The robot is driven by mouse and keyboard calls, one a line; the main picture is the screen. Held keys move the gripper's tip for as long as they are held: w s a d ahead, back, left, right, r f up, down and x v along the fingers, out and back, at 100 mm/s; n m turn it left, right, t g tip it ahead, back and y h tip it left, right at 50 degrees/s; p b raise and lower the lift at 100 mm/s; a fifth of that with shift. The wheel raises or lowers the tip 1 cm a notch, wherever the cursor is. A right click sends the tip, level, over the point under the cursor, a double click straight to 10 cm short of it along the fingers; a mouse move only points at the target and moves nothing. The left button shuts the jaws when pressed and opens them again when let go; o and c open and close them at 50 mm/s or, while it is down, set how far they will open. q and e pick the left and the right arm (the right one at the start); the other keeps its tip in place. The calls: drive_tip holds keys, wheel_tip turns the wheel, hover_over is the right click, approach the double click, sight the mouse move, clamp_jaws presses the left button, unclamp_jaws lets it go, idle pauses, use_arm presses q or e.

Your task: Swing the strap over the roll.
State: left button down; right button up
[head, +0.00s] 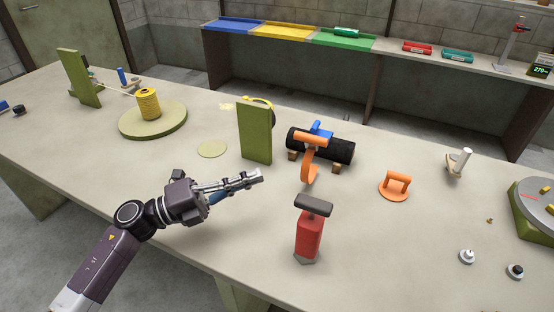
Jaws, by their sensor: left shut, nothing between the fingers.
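The black roll (342,150) lies on its side on small wooden blocks, right of the table's middle. An orange strap (308,168) hangs down in a curve at the roll's front, its wide orange upper end against the roll. A blue piece (320,128) sits on top of the roll behind it. Whether the strap touches the blue piece is unclear. My left gripper (259,175) is shut and empty, left of the strap and apart from it, in front of a green upright panel (254,135). My right gripper is not in view.
A red block with a dark crossbar (309,235) stands in front of the strap. An orange handle on a disc (395,187) is to the right. A yellow spool (148,103) stands on a round base at left.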

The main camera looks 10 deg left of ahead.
use_arm(q)
drive_tip(key=p, duration=0.3)
approach(314, 143)
drive_tip(key=s+d, duration=0.2)
drive_tip(key=d, duration=0.1)
drive_tip(key=w, duration=0.1)
drive_tip(key=w+d, duration=0.1)
drive_tip(key=w+r, duration=0.1)
drive_tip(key=shift+w+d, duration=0.25)
drive_tip(key=shift+d, duration=0.15)
drive_tip(key=shift+w+d+p, duration=0.15)
drive_tip(key=shift+w+p, duration=0.15)
drive_tip(key=shift+w, duration=0.2)
